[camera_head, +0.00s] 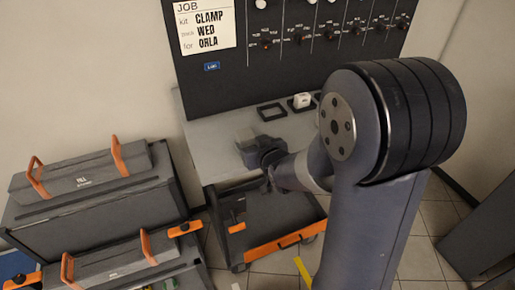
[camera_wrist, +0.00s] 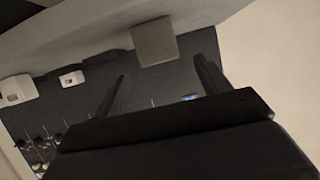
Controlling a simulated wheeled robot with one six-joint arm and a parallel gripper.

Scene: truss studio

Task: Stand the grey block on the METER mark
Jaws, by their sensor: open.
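The grey block (camera_wrist: 155,42) shows in the wrist view just beyond my fingertips, roughly between their lines. In the head view a pale grey shape at my gripper, likely this block (camera_head: 243,134), is over the worktop and partly hidden by the gripper. My gripper (camera_wrist: 160,67) is open, with nothing seen between its fingers; it also shows in the head view (camera_head: 252,145). Black square outlines lie at the back of the worktop; the left one (camera_head: 272,111) is empty. I cannot read which mark is METER.
A white block (camera_head: 302,100) sits at another outline; it also shows in the wrist view (camera_wrist: 72,78). A black panel (camera_head: 280,45) with several knobs and a job card (camera_head: 206,26) rises behind the worktop (camera_head: 207,139). Grey cases with orange handles (camera_head: 82,172) stand left. An orange-fronted drawer (camera_head: 285,242) is below.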

